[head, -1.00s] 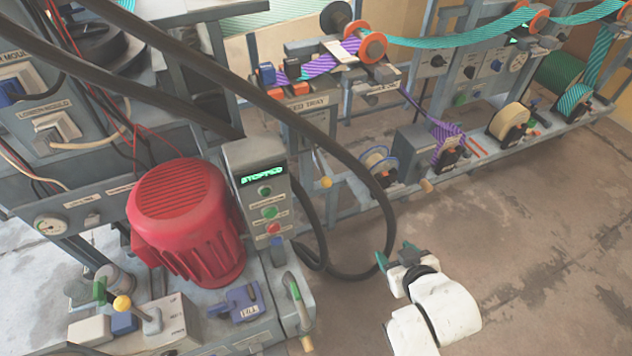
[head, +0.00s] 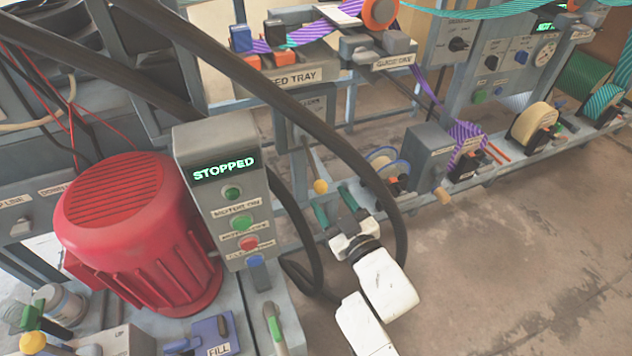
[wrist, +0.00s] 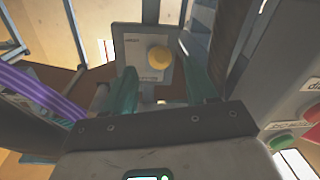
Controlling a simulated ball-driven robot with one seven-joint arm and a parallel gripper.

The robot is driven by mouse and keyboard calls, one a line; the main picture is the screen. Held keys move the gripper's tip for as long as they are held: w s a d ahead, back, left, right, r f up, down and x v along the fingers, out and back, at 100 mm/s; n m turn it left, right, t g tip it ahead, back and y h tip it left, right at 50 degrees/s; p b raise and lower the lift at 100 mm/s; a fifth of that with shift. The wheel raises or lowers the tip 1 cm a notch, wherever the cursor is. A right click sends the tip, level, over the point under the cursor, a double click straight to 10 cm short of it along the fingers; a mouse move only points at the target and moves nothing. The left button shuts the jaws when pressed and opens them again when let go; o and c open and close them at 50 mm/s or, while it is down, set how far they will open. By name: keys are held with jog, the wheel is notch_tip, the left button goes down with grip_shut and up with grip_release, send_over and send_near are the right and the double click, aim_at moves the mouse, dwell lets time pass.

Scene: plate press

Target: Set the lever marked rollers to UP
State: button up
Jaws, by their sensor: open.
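A lever with a yellow knob (head: 320,186) hangs on a slim rod below a grey plate (head: 311,104) under the feed tray. The plate's lettering is partly hidden by a black hose and seems to end in "LLERS". The knob sits low, with the rod slanting down. My gripper (head: 333,200) is open and empty, its green fingers pointing up towards the knob from below right. In the wrist view the yellow knob (wrist: 158,60) shows between and beyond the two fingers, against a grey labelled plate (wrist: 130,45). I cannot tell whether the fingers touch it.
A thick black hose (head: 385,195) loops close around my gripper and arm. A control box (head: 225,225) reading STOPPED stands left, beside a red motor (head: 140,230). Another yellow-knobbed lever (head: 32,343) is at bottom left. Reels (head: 535,122) line the right; the floor (head: 500,270) is clear.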

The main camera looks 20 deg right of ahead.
aim_at(317, 180)
jog(key=w, duration=0.2)
jog(key=w+b, duration=0.1)
jog(key=w, duration=0.4)
jog(key=shift+w+a, duration=0.25)
jog(key=shift+w, duration=0.05)
jog(key=shift+c, duration=0.4)
grip_shut()
